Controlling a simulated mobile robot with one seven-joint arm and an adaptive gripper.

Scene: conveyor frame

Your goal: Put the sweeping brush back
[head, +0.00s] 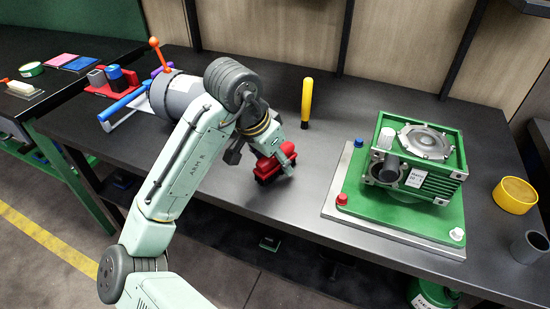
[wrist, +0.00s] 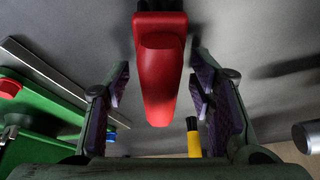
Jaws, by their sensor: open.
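The sweeping brush (head: 266,168) is red with dark bristles and stands on the dark bench top. In the wrist view the brush (wrist: 161,75) shows its red handle pointing toward the camera, with dark bristles at the top edge. My gripper (head: 278,157) is over the brush, its fingers apart. In the wrist view one finger of my gripper (wrist: 160,78) is on each side of the red handle, with gaps showing. The fingers hide part of the brush in the head view.
A yellow upright handle (head: 306,103) stands behind the brush. A green gearbox unit (head: 415,165) on a grey plate lies to the right, with a yellow ring (head: 514,195) beyond. A grey cylinder (head: 180,97) and blue tube (head: 122,105) are left. Bench between brush and gearbox is clear.

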